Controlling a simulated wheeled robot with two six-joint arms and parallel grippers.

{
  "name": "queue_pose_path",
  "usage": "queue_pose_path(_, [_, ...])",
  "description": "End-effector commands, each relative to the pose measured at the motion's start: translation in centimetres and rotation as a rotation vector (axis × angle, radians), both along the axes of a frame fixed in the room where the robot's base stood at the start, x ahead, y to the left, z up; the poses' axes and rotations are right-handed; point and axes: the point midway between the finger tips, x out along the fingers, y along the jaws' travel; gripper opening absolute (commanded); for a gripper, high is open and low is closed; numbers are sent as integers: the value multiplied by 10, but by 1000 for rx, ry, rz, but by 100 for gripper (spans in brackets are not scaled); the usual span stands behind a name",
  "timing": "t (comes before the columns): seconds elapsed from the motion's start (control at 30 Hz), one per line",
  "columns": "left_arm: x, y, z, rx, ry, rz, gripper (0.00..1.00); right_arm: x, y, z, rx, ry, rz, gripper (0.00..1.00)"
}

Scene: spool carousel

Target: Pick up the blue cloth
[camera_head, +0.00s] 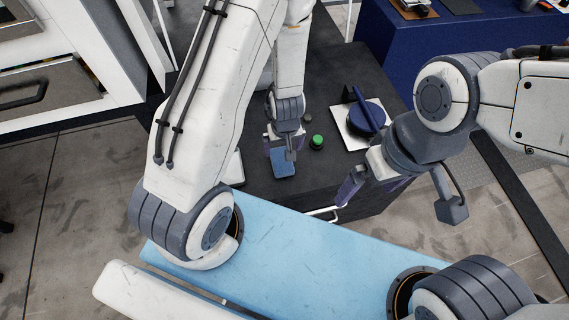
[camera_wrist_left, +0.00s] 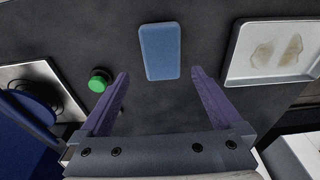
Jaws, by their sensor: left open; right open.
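The blue cloth (camera_head: 283,165) is a small flat rectangle with rounded corners on the dark tabletop. It also shows upper centre in the left wrist view (camera_wrist_left: 160,52). My left gripper (camera_head: 284,146) is open and empty above the table close to the cloth. In the left wrist view its purple fingers (camera_wrist_left: 160,74) are spread, with the cloth ahead of the gap between their tips and not between them. In the head view the gripper overlaps the cloth's upper edge. My right gripper (camera_head: 371,191) is open and empty near the dark table's front right edge, away from the cloth.
A green button (camera_head: 317,141) is right of the cloth. Beyond it, a blue round device with a bar (camera_head: 368,115) stands on a pale plate. A metal tray with brown stains (camera_wrist_left: 232,72) lies on the cloth's other side.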

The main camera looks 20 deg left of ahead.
Motion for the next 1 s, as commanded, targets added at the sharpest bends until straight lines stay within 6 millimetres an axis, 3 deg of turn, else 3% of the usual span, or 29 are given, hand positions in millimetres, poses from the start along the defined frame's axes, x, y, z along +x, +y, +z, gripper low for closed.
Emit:
queue_pose_path(0.03, [1, 1, -12, 0, 1, 0, 100, 0, 0, -9, 0, 0, 0, 100])
queue_pose_path(0.27, [2, 2, -28, -1, 2, -1, 100, 0, 0, -19, 0, 0, 0, 100])
queue_pose_path(0.53, [4, 7, -65, -1, 3, -2, 100, 0, 0, -33, 0, 0, 0, 100])
queue_pose_path(0.87, [6, 7, -70, -2, 0, -2, 100, 0, 0, -34, 0, 0, 0, 100])
queue_pose_path(1.0, [6, 7, -70, -2, 0, -2, 46, 0, 0, -34, 0, 0, 0, 100])
